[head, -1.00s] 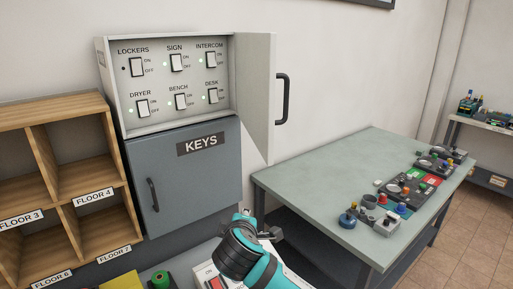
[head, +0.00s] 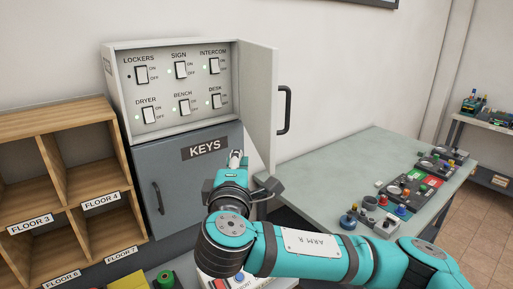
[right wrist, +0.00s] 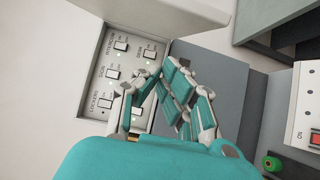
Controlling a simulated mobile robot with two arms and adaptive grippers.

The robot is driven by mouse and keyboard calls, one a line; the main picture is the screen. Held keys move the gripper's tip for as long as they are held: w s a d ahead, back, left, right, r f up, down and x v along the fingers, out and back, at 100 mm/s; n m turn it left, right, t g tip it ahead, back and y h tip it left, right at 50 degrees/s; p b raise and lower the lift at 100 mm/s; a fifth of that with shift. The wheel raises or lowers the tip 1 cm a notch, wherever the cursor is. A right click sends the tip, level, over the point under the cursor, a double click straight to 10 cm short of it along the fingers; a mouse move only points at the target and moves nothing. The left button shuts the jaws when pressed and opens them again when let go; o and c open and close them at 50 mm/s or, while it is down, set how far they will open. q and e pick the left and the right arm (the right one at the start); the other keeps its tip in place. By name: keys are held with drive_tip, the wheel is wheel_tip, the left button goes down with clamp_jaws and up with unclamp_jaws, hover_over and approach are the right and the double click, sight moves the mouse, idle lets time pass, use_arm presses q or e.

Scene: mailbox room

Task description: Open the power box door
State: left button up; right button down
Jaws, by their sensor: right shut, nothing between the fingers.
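The power box (head: 166,92) is a light grey wall box with several labelled rocker switches. Its door (head: 258,95) is swung wide open on the right side and juts out from the wall. A dark handle (head: 285,110) is on the door's outer face. My right gripper (head: 236,156) is shut and empty, in front of the KEYS cabinet, below the box and left of the door's lower end. In the right wrist view the switch panel (right wrist: 128,62) lies beyond the fingers (right wrist: 163,68), and the open door (right wrist: 150,18) is at the top. My left gripper is not in view.
The grey KEYS cabinet (head: 178,185) hangs below the box, its door closed. Wooden pigeonholes (head: 75,165) stand at left. A grey-green table (head: 320,172) with several small devices is at right. The wall right of the door is bare.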

use_arm(q)
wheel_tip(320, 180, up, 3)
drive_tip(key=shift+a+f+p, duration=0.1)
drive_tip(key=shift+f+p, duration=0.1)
drive_tip(key=shift+p, duration=0.75)
use_arm(e)
drive_tip(key=d, duration=0.2)
drive_tip(key=w+d, duration=0.1)
drive_tip(key=d, duration=0.1)
drive_tip(key=shift+w, duration=0.2)
drive_tip(key=shift+a, duration=0.1)
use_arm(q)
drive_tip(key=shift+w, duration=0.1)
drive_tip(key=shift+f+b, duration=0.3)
use_arm(e)
drive_tip(key=w+d+y, duration=0.1)
drive_tip(key=w+d, duration=0.5)
drive_tip(key=d, duration=0.5)
drive_tip(key=w+d+n+y, duration=0.1)
drive_tip(key=w+d, duration=0.4)
drive_tip(key=d, duration=0.7)
drive_tip(key=shift+w+d+n+y, duration=0.3)
drive_tip(key=shift+w, duration=0.1)
